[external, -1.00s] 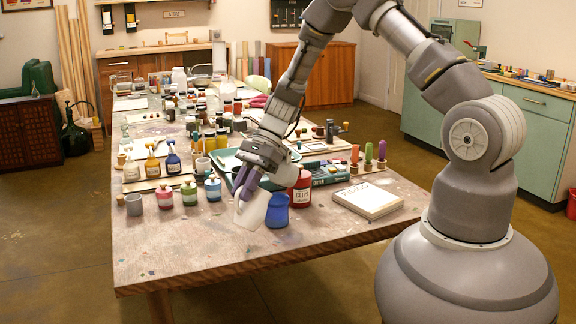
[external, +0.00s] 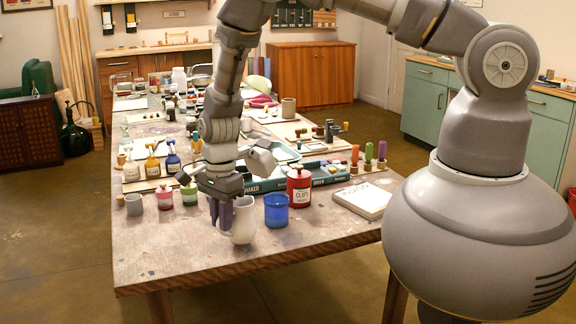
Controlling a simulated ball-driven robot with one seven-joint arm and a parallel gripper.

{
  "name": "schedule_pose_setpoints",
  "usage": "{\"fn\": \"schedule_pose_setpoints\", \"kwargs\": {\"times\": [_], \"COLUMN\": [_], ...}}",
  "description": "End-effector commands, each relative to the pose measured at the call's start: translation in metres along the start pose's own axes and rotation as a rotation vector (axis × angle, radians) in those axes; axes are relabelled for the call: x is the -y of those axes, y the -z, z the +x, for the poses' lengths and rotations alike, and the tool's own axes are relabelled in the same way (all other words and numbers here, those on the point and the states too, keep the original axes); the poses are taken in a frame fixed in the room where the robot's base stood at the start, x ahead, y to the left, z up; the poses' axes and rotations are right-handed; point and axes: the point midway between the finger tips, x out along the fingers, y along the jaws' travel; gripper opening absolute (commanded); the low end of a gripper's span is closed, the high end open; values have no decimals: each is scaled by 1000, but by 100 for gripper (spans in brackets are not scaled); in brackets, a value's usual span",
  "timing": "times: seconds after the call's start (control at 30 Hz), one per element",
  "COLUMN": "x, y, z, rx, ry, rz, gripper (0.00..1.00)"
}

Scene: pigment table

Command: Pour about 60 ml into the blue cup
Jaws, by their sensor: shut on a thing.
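The blue cup (external: 276,212) stands upright near the front of the table. A white pitcher (external: 243,222) is upright just left of the cup, close beside it. My gripper (external: 220,214), with purple fingers, points down at the pitcher's left side and is shut on it. The fingers hide part of that side, so the exact grip is hard to see. I cannot tell whether the pitcher's base touches the table.
A red jar (external: 300,188) stands right of the cup, with a white block (external: 362,199) farther right. A grey cup (external: 134,205) and small paint jars (external: 165,197) stand to the left. The table's front strip (external: 200,262) is clear.

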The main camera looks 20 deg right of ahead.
Motion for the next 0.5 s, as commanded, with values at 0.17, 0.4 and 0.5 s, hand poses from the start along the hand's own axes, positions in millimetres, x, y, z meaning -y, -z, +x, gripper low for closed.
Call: {"fn": "schedule_pose_setpoints", "kwargs": {"times": [0.17, 0.4, 0.5], "x": [0, 0, 0], "y": [-4, -4, -4], "z": [3, 4, 4], "rx": [-42, -50, -49], "ry": [2, 2, 1], "rz": [-1, 0, 0], "gripper": [0, 0, 0]}}
